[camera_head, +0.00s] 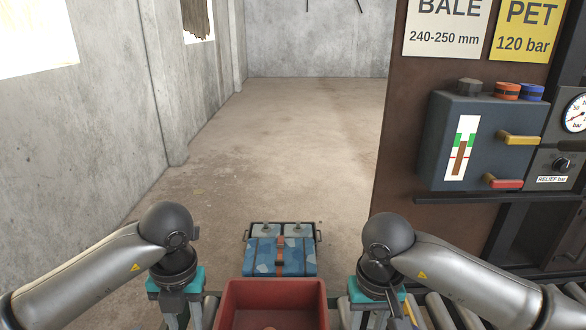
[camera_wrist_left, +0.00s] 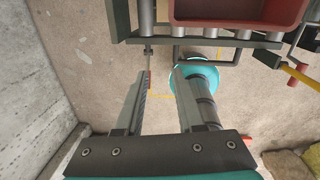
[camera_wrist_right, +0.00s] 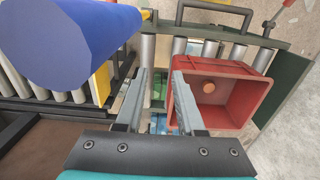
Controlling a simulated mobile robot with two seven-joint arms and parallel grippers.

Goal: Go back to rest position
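Both of my arms reach forward in the head view with the grippers pointing down. My left gripper (camera_head: 185,318) is at the left of the red bin (camera_head: 275,287). In the left wrist view its two fingers (camera_wrist_left: 163,72) stand apart with nothing held between them. My right gripper (camera_head: 376,318) is at the right of the bin. In the right wrist view its fingers (camera_wrist_right: 159,72) are also apart and hold nothing. The red bin (camera_wrist_right: 228,68) lies beside the right finger there, with a small round orange-brown piece (camera_wrist_right: 208,87) inside.
A blue and grey box (camera_head: 280,258) stands beyond the bin. At the right is a dark machine with a control box (camera_head: 480,140), a yellow handle (camera_head: 518,138), a red handle (camera_head: 505,184) and a gauge (camera_head: 575,113). A blue cylinder (camera_wrist_right: 82,45) looms close. Floor beyond is clear.

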